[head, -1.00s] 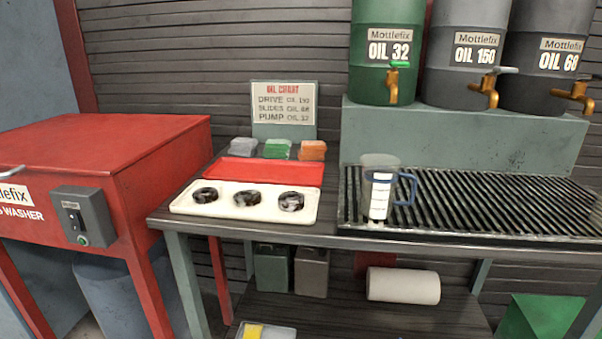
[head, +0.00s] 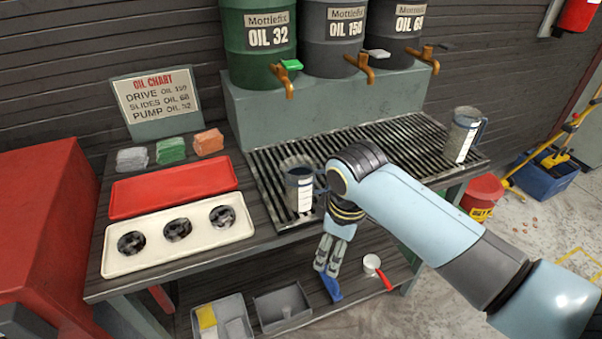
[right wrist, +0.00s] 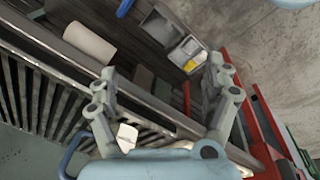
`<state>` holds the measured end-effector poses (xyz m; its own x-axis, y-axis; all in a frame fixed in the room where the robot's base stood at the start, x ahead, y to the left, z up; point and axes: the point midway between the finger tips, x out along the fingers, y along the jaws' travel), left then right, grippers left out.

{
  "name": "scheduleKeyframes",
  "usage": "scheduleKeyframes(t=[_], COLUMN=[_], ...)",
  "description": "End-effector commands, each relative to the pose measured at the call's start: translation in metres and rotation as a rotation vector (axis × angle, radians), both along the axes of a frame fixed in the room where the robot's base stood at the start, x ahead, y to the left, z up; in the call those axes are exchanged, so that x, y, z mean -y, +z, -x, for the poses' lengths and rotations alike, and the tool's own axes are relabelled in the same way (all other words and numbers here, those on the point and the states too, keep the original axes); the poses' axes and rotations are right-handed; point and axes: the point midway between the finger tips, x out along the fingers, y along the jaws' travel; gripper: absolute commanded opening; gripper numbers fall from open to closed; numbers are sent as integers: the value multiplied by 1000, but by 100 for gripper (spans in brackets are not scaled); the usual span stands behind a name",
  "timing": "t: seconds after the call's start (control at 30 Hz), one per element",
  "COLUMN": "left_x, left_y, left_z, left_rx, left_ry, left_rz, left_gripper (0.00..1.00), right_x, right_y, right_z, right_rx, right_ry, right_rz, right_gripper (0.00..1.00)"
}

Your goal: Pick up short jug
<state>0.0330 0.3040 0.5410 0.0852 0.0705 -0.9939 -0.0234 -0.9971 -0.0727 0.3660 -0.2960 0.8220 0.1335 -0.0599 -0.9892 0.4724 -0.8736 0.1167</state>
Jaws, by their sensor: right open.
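Two clear jugs with white scale labels stand upright on the black grate. The nearer one (head: 300,188), at the grate's left front, looks like the short jug. The other jug (head: 463,135) stands at the right end and looks taller. My right gripper (head: 328,266) points down beside the bench front, to the right of and lower than the near jug, apart from it. In the right wrist view its two fingers (right wrist: 160,66) are spread with nothing between them. A blue handle and white label (right wrist: 127,134) show there, partly hidden by the gripper. My left gripper is out of view.
Oil drums with taps (head: 346,40) stand behind the grate (head: 400,140). A cream tray (head: 150,262) with black rings and a red tray (head: 172,190) lie to the left. The bench front edge is close to my right gripper. A lower shelf holds bins and a red-handled pot (head: 372,263).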

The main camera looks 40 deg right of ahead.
Motion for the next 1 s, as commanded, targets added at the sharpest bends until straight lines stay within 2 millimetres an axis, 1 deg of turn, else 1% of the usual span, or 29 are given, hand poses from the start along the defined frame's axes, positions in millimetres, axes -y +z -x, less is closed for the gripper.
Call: scheduleKeyframes(t=[0.03, 0.07, 0.1, 0.2, 0.23, 0.3, 0.4, 0.5, 0.57, 0.7, 0.8, 1.0], left_x=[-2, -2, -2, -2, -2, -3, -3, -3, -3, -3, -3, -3], left_y=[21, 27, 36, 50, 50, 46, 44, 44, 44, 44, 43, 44], left_z=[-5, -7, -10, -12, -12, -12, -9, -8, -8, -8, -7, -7], left_rx=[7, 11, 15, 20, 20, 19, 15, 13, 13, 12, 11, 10], left_ry=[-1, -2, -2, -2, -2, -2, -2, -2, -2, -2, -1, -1], left_rz=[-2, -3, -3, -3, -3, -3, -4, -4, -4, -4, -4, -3], left_gripper=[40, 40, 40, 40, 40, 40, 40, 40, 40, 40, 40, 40], right_x=[0, 0, 0, 0, 0, 3, 5, 6, 6, 6, 6, 7], right_y=[45, 65, 91, 147, 153, 156, 163, 166, 160, 136, 122, 106], right_z=[-24, -33, -45, -71, -78, -95, -116, -126, -128, -128, -128, -129], right_rx=[1, -10, -24, -58, -71, -103, -130, -147, -152, -154, -152, -152], right_ry=[64, 109, 166, 307, 345, 420, 507, 557, 569, 574, 573, 572], right_rz=[5, 6, 9, 13, 10, 3, -10, -18, -22, -23, -22, -21], right_gripper=[84, 84, 84, 84, 84, 84, 84, 84, 84, 84, 84, 84])
